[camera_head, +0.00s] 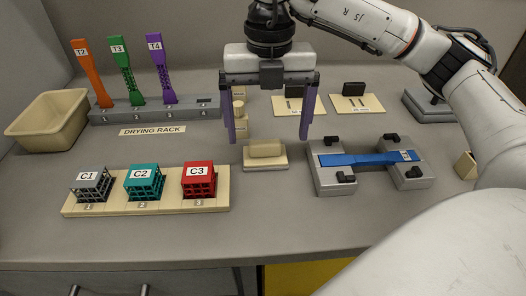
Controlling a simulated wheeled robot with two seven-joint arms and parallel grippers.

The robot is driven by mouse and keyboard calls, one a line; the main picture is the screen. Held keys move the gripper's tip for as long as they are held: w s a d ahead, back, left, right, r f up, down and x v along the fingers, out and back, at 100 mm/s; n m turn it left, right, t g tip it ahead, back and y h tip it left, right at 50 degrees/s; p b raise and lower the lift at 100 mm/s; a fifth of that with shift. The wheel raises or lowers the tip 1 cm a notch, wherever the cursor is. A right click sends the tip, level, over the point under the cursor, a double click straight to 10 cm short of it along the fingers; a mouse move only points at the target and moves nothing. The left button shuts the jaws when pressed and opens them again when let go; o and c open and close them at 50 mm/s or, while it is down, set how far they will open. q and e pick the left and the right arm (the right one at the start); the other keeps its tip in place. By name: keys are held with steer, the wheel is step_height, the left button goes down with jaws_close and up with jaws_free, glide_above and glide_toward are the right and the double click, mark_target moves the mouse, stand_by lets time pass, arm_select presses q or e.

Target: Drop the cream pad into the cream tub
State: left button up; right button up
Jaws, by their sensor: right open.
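The cream pad (265,149) lies on a small pale stand (265,165) near the middle of the table. My right gripper (268,138) is open, with its two purple fingers pointing down and spread wide. In the picture the fingertips come down on either side of the pad, a little above it; I cannot tell the exact depth. Nothing is between the fingers. The cream tub (24,128) stands at the far left with its open top facing up, and its visible inside looks empty. My left gripper is not in view.
A drying rack (185,111) holding orange, green and purple specimens stands between tub and gripper. A front tray (160,202) holds cubes C1, C2 and C3. A blue specimen (365,158) lies across grey clamps on the right. Cream cylinders (240,127) stand behind the left finger.

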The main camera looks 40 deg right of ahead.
mark_target(265, 141)
steer(key=f, duration=0.3)
steer(key=w+f, duration=0.1)
steer(key=f, duration=0.1)
steer(key=shift+f, duration=0.35)
steer(key=c, duration=1.2)
